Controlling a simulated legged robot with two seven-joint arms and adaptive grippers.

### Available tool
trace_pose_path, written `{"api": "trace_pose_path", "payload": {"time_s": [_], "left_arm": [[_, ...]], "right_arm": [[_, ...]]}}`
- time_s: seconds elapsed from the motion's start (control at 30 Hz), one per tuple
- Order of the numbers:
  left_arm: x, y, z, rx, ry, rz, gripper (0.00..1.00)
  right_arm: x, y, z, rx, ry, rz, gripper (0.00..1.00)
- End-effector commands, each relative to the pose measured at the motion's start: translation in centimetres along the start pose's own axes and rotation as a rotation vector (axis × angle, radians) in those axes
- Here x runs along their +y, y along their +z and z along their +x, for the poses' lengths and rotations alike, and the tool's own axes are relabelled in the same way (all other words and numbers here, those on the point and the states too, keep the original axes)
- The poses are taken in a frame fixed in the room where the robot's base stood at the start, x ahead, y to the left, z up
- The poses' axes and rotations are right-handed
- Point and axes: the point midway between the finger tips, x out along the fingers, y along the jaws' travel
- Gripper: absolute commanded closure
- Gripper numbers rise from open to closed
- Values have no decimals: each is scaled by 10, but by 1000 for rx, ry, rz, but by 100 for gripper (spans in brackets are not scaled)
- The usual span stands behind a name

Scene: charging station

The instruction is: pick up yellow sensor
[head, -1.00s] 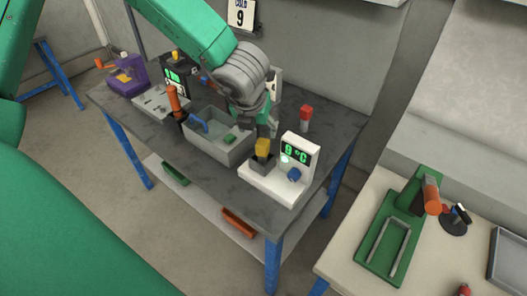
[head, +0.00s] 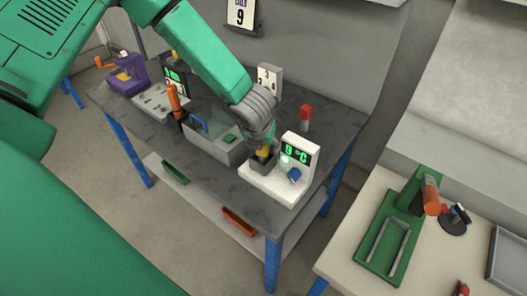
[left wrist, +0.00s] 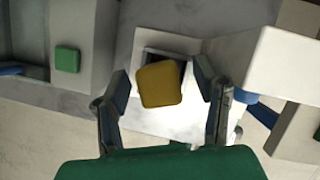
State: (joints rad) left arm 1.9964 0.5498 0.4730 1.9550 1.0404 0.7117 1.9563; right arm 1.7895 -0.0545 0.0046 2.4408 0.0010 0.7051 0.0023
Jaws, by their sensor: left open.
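The yellow sensor (left wrist: 160,84) stands in the dark socket of a white station (head: 270,187) with a green display reading 9 °C. In the head view only a bit of the yellow sensor (head: 264,152) shows below my gripper. My left gripper (head: 263,147) is open, right over the sensor. In the left wrist view its fingers (left wrist: 164,88) stand on both sides of the yellow block, with a gap visible on the right side; contact on the left cannot be told. My right gripper is not in view.
A grey bin (head: 203,140) with a blue handle stands left of the station. A blue knob (head: 294,174) is on the station's right. A red-topped post (head: 306,113) stands behind. A light table with a green fixture (head: 388,245) is at right.

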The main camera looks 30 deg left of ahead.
Motion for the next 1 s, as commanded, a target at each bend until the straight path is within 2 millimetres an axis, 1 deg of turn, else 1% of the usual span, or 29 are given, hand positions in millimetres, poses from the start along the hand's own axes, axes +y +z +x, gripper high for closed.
{"api": "trace_pose_path", "payload": {"time_s": [0.03,0.07,0.1,0.17,0.2,0.3,0.53,0.67,0.77,0.87,0.97,1.0], "left_arm": [[0,0,0,0,0,0,45],[0,0,0,0,0,0,48],[0,0,0,0,0,0,62],[0,0,0,1,0,0,84],[0,0,0,1,0,0,98],[0,0,0,1,1,0,100],[0,0,0,1,1,0,100],[0,3,-6,0,0,0,100],[0,7,-15,-2,-1,0,100],[0,13,-30,-3,-2,-1,100],[-1,23,-52,-6,-2,-2,100],[-1,28,-63,-7,-2,-2,100]], "right_arm": [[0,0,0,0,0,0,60],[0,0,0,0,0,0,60],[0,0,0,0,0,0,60],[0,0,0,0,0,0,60],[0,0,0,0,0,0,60],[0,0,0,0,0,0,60],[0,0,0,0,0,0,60],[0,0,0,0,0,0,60],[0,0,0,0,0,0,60],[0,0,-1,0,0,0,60],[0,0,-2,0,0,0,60],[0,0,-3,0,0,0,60]]}}
